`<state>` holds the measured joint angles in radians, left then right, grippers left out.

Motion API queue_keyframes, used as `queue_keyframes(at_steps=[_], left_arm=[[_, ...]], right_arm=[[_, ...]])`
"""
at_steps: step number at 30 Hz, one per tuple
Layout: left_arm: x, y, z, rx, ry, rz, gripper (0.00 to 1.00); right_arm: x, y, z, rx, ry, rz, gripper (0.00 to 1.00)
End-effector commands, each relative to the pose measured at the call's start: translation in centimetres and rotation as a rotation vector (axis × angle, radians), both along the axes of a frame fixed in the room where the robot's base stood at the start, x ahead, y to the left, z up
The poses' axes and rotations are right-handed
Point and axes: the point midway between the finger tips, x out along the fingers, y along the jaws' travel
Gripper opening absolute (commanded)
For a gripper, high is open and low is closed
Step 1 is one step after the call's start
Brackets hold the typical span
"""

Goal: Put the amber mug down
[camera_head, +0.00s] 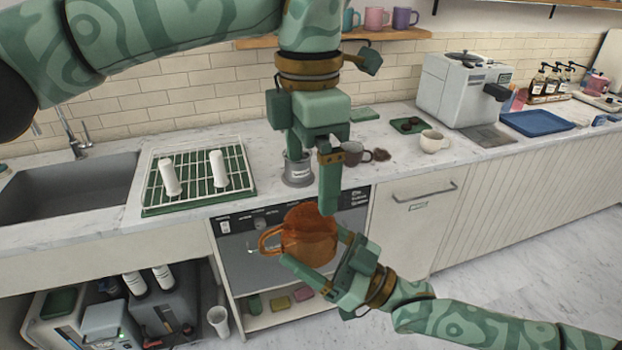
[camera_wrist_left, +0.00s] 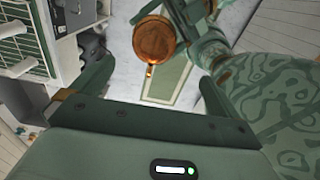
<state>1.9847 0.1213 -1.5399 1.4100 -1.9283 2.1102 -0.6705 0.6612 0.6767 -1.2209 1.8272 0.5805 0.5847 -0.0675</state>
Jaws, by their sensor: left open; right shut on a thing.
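The amber mug (camera_head: 308,232) is see-through orange and hangs in the air in front of the counter's front face. My right gripper (camera_head: 322,258) is shut on it from below right, with its handle toward the left. In the left wrist view the amber mug (camera_wrist_left: 154,38) is seen from above and looks empty, with my right gripper (camera_wrist_left: 188,45) beside it. My left gripper (camera_head: 312,178) is open and empty, pointing down just above the mug; one fingertip is close to the rim, and I cannot tell whether they touch.
The marble counter (camera_head: 395,180) has a dish rack (camera_head: 150,195) with two white cylinders beside the sink (camera_head: 70,187). A steel pitcher (camera_head: 296,174), dark mug (camera_head: 354,153) near a brown spill (camera_head: 381,155), and cream cup (camera_head: 432,142) stand farther right. The counter right of the spill has bare room.

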Motion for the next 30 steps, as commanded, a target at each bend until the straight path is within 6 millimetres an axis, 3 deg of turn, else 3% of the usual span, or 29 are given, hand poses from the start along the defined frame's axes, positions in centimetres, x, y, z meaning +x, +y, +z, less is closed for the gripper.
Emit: queue_keyframes(at_steps=[3,8,21,30], left_arm=[[0.2,0.2,-0.2,0.006,-0.025,0.157,1.00],[0.3,0.2,-1.1,0.008,-0.029,0.248,1.00],[0.3,0.2,-9.6,0.007,-0.027,0.249,1.00],[0.4,0.3,-12.2,0.007,-0.031,0.248,1.00]], right_arm=[[0.0,0.0,0.1,0.001,0.000,0.000,0.52],[0.0,0.0,0.1,0.001,0.000,-0.001,0.52],[0.0,0.0,0.1,0.002,-0.001,-0.001,0.52],[0.0,0.0,0.1,0.002,-0.001,-0.001,0.52]])
